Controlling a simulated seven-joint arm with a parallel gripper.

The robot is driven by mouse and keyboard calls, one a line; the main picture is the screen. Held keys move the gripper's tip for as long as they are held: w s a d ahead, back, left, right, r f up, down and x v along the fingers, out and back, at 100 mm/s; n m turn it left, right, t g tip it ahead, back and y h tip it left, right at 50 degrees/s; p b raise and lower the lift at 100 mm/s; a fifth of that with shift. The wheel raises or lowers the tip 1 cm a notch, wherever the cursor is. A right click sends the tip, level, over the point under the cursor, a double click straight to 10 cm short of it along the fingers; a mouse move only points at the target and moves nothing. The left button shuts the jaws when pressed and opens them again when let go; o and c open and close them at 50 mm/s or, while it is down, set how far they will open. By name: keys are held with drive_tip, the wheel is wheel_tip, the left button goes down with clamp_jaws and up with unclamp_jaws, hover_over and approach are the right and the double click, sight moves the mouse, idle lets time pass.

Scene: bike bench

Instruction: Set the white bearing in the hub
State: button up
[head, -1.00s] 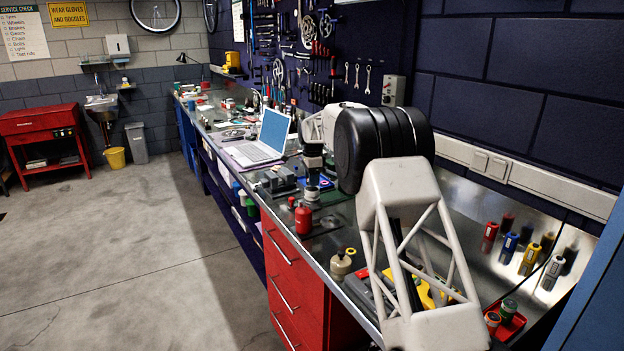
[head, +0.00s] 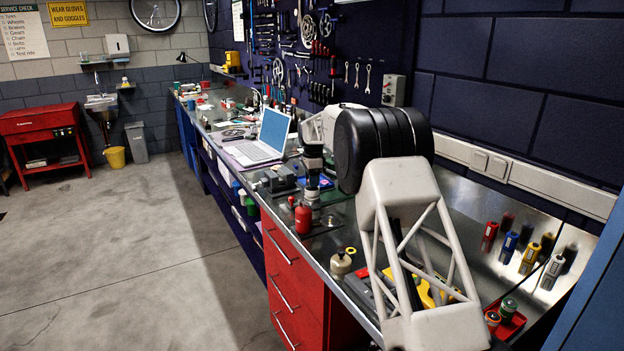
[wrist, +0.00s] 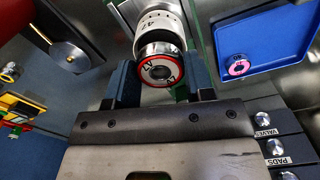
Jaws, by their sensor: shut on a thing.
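In the wrist view the two dark fingers of my gripper (wrist: 162,76) stand on either side of a round piece, which I take as the white bearing (wrist: 155,23). It has a white band marked 47 and a dark, red-ringed end that faces the camera. Whether the white band and red-ringed end are one piece I cannot tell. In the head view my gripper (head: 312,160) is small and dark above the bench, beyond my arm. The hub cannot be told apart with certainty; what lies behind the held piece is hidden.
A blue tray (wrist: 285,25) with a pink ring (wrist: 238,66) lies right of the fingers in the wrist view. Labelled drawers or boxes (wrist: 272,142) sit lower right. A metal disc (wrist: 68,55) lies at left. On the bench are a red bottle (head: 303,219) and a laptop (head: 265,138).

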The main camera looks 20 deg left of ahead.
drive_tip(key=shift+f, duration=0.45)
drive_tip(key=o, duration=0.8)
wheel_tip(320, 180, up, 11)
idle(1.6)
idle(0.6)
